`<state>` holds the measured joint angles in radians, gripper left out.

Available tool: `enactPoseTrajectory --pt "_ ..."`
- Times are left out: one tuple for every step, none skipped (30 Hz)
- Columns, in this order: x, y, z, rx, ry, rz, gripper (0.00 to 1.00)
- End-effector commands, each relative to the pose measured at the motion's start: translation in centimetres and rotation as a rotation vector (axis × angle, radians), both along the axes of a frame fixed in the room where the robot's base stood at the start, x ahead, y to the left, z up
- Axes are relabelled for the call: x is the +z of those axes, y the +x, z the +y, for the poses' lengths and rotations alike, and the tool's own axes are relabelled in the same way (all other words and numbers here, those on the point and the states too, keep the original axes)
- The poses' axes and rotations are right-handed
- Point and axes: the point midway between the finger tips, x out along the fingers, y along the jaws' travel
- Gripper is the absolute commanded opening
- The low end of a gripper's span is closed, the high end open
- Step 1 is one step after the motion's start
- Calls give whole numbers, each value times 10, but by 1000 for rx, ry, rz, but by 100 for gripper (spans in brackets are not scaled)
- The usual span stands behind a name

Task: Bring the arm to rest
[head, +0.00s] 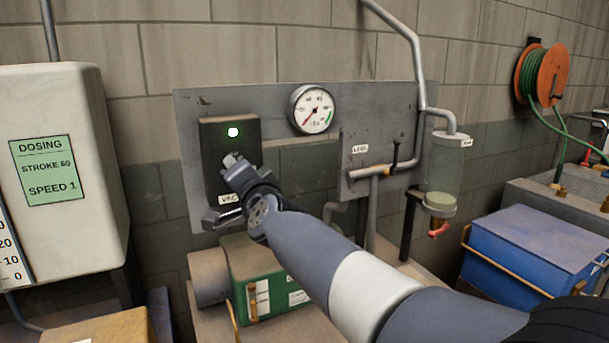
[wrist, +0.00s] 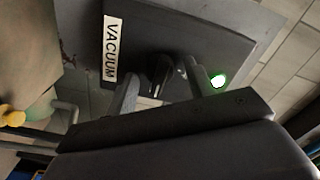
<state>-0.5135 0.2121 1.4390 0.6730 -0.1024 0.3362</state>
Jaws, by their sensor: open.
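My gripper (head: 222,190) is open in front of the dark switch box (head: 216,133) on the grey wall panel (head: 268,103). In the wrist view the two fingers (wrist: 163,88) stand apart on either side of a small dark knob (wrist: 159,70) on the box face. I cannot tell whether they touch it. A green lamp (head: 233,132) is lit on the box and also shows in the wrist view (wrist: 217,81). A white VACUUM label (wrist: 111,48) is on the box; my gripper partly hides it in the head view.
A round gauge (head: 312,109) and a lever (head: 395,155) on a pipe are to the right. A white dosing tank (head: 60,160) stands at left. A green box (head: 262,272) is below my arm, a blue box (head: 530,250) at right.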

Motion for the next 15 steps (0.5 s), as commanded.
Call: enactPoseTrajectory --pt "2 0 0 1 -55 -26 51" --pt "2 0 0 1 -90 -43 51" --pt "2 0 0 1 -138 -66 51" --pt "2 0 0 1 -174 -83 51" --pt "2 0 1 1 -210 -101 51" --pt "2 0 1 0 -257 -123 51" --pt "2 0 1 0 -291 -139 51" --pt "3 0 1 0 -327 -156 51" --pt "3 0 1 0 -373 -178 51" --pt "3 0 1 1 -408 -195 51" --pt "3 0 1 1 -443 -212 51" --pt "3 0 1 2 -489 -235 51" --pt "4 -1 1 2 -523 -251 51" --pt "4 -1 1 2 -557 -268 51" --pt "4 -1 1 1 -601 -289 51"
